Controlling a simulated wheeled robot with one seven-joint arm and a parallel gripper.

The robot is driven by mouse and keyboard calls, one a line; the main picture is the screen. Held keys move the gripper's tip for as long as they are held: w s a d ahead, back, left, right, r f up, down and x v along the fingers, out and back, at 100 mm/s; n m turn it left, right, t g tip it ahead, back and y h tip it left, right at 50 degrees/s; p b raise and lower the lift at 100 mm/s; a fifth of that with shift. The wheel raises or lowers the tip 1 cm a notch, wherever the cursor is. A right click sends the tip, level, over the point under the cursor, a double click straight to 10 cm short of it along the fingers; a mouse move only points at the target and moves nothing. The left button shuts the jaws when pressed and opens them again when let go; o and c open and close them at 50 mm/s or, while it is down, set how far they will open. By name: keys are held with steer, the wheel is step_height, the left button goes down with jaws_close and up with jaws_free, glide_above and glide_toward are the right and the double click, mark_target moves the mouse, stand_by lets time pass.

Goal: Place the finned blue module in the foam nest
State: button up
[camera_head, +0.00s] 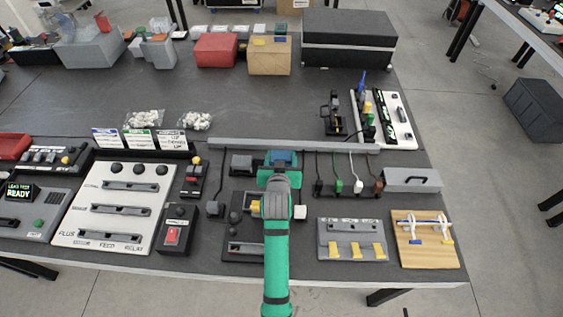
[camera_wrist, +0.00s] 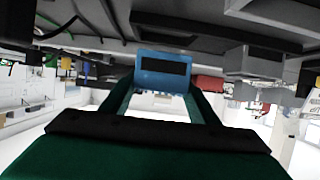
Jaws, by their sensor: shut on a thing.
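The blue module (camera_head: 283,157) is at the end of my arm, above the back middle of the dark board. In the wrist view the blue module (camera_wrist: 163,70), with a dark rectangular face, sits between the dark green fingers. My gripper (camera_head: 280,168) is shut on it; the gripper also shows in the wrist view (camera_wrist: 163,88). The module's fins cannot be made out. I cannot pick out the foam nest for certain; a dark grey block (camera_head: 241,163) stands just left of the gripper, and my arm hides part of the board.
A long grey rail (camera_head: 225,145) runs behind the gripper. Upright cables with coloured plugs (camera_head: 339,186) stand to the right. A white relay panel (camera_head: 112,205) and a red-switch box (camera_head: 174,234) lie left. The table behind the rail is largely clear.

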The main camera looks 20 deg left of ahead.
steer(key=shift+w+f, duration=0.15)
steer(key=shift+w+a+f, duration=0.1)
steer(key=shift+w+f, duration=0.05)
steer(key=shift+f, duration=1.5)
steer(key=shift+f, duration=0.2)
steer(key=o, duration=1.2)
steer(key=shift+r, duration=0.1)
steer(key=shift+s+r, duration=0.15)
steer(key=shift+s, duration=0.05)
steer(key=v, duration=1.1)
steer(key=shift+s+r, duration=0.1)
steer(key=shift+s, duration=0.15)
